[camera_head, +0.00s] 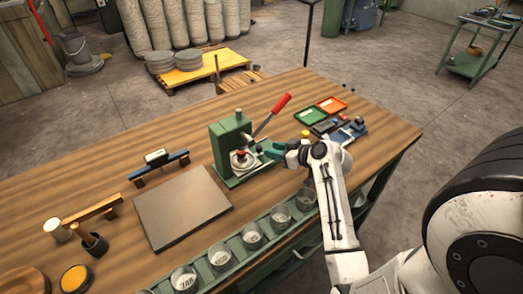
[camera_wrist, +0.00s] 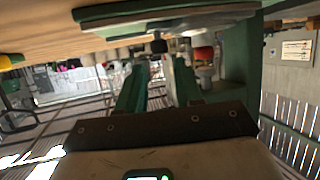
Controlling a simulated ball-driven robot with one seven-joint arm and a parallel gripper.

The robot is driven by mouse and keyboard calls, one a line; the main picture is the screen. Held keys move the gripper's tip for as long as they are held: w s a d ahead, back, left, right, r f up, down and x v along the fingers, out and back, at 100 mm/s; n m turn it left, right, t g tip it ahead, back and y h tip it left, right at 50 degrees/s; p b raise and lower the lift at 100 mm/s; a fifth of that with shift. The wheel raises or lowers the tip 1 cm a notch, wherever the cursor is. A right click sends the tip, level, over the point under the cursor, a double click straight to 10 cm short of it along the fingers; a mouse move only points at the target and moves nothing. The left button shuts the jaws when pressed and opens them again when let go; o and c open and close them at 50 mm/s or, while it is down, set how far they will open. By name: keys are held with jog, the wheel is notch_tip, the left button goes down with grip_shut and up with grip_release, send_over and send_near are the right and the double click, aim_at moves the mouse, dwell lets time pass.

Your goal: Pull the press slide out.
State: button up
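The green press (camera_head: 228,142) stands on the wooden bench, with a red-handled lever (camera_head: 280,103) rising to the right. At its foot is a round pale metal part (camera_head: 243,160) with a small red knob; which part is the slide is hard to tell. My gripper (camera_head: 268,152) reaches in from the right, its teal fingers close to the press base. In the wrist view, my gripper's green fingers (camera_wrist: 160,68) stand apart with nothing between them. A small black knob (camera_wrist: 158,46) shows just beyond the fingertips, apart from them as far as I can tell. A red knob (camera_wrist: 204,53) is to its right.
A grey plate (camera_head: 182,207) lies left of the press. A row of clear cups (camera_head: 252,236) runs along the front edge.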

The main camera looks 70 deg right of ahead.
jog(key=b+x, duration=0.1)
jog(key=x, duration=0.5)
jog(key=shift+b, duration=0.35)
grip_shut()
jog(key=shift+s, duration=0.1)
